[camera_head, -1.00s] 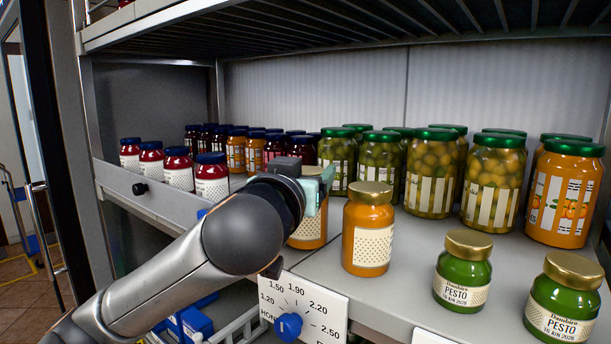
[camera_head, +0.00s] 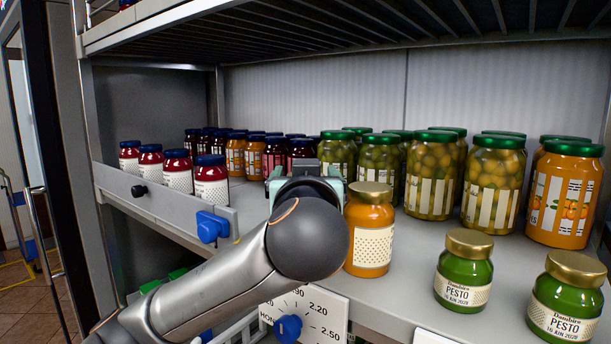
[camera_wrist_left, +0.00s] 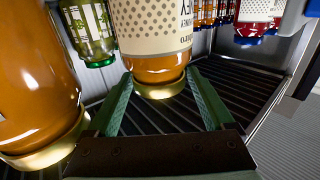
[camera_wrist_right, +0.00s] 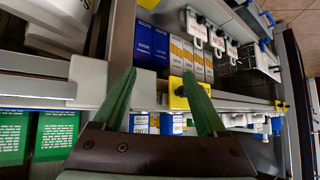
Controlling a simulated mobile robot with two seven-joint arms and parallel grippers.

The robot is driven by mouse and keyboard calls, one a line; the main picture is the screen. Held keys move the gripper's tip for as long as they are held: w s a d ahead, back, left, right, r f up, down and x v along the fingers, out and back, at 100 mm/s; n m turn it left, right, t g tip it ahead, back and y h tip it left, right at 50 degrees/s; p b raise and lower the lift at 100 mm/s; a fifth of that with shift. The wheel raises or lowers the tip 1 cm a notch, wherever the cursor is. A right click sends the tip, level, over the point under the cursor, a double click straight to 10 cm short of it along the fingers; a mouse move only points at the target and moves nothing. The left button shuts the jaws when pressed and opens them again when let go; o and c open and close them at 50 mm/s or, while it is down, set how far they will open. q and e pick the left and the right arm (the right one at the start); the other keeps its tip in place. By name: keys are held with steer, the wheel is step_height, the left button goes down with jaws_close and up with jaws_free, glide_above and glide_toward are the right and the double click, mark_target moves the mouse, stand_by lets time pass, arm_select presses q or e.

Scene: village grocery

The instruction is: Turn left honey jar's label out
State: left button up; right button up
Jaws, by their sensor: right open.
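The left honey jar, orange with a gold lid and a cream dotted label, is hidden behind my left arm in the head view. In the left wrist view this jar (camera_wrist_left: 155,62) appears upside down, with printed text at the label's right edge. My left gripper (camera_head: 305,172) is at its place on the shelf; the wrist view shows its open fingers (camera_wrist_left: 159,74) on either side of the gold lid, contact unclear. Another honey jar (camera_head: 369,225) stands just to the right, its dotted panel facing out. My right gripper (camera_wrist_right: 158,75) is open and empty, away from the jars.
Pesto jars (camera_head: 463,270) stand at the shelf's front right. Large olive jars (camera_head: 437,175) stand behind. Red jars (camera_head: 178,172) with dark lids stand at the left. A price dial card (camera_head: 305,312) hangs on the front edge. The right wrist view shows boxes (camera_wrist_right: 150,48) on shelves.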

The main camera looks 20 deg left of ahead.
arm_select(q)
steer(key=shift+o, duration=0.9)
steer(key=shift+f, duration=0.1)
steer(key=shift+f, duration=0.1)
